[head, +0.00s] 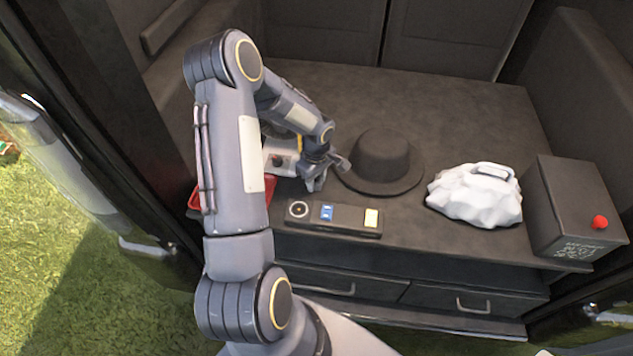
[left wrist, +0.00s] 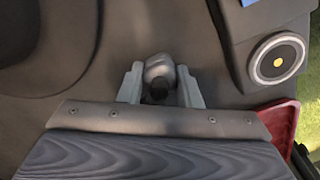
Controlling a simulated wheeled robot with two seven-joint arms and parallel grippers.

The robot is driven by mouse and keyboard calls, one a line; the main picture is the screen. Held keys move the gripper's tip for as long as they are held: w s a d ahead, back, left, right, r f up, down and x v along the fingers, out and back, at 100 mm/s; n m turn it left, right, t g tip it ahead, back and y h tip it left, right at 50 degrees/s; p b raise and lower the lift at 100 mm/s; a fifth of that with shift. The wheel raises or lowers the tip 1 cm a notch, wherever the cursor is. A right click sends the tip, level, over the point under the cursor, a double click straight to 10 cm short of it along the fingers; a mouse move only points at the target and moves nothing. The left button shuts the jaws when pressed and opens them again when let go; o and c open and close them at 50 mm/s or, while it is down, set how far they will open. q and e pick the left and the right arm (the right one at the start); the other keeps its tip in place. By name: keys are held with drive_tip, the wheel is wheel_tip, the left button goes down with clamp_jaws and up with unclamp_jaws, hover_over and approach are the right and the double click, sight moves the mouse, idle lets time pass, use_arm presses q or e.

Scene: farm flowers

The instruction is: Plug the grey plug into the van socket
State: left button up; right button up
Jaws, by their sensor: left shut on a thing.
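The grey plug (left wrist: 158,70) sits between the two fingers of my left gripper (left wrist: 160,88), which is shut on it, in the left wrist view. In the head view my left gripper (head: 326,172) is low over the black surface, just behind the socket panel. The dark panel (head: 345,222) lies near the front edge, with a round socket (head: 298,209) at its left end. In the left wrist view the round socket (left wrist: 278,59) is at the upper right, apart from the plug. My right gripper is not in view.
A black hat (head: 383,157) stands right of my left gripper. A white bag (head: 475,195) and a dark box with a red button (head: 600,222) are farther right. A red tray (head: 195,203) shows partly behind my arm. Drawers (head: 330,283) are below the front edge.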

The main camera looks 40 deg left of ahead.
use_arm(q)
drive_tip(key=shift+r, duration=0.1)
drive_tip(key=shift+c, duration=0.4)
drive_tip(key=shift+r, duration=0.25)
wheel_tip(320, 180, up, 2)
drive_tip(key=shift+w+r, duration=0.1)
drive_tip(key=shift+r, duration=0.15)
drive_tip(key=s+a+r+b, duration=0.1)
drive_tip(key=s+a+r, duration=0.3)
drive_tip(key=s+r, duration=0.5)
drive_tip(key=s, duration=0.4)
drive_tip(key=shift+s+r, duration=0.35)
drive_tip(key=shift+r, duration=0.05)
drive_tip(key=shift+d+b, duration=0.1)
drive_tip(key=shift+b, duration=0.2)
drive_tip(key=w+d+f+b, duration=0.2)
drive_tip(key=w+d, duration=0.1)
drive_tip(key=d, duration=0.3)
drive_tip(key=shift+d+f+b, duration=0.15)
drive_tip(key=shift+f+b, duration=0.1)
drive_tip(key=shift+b, duration=0.15)
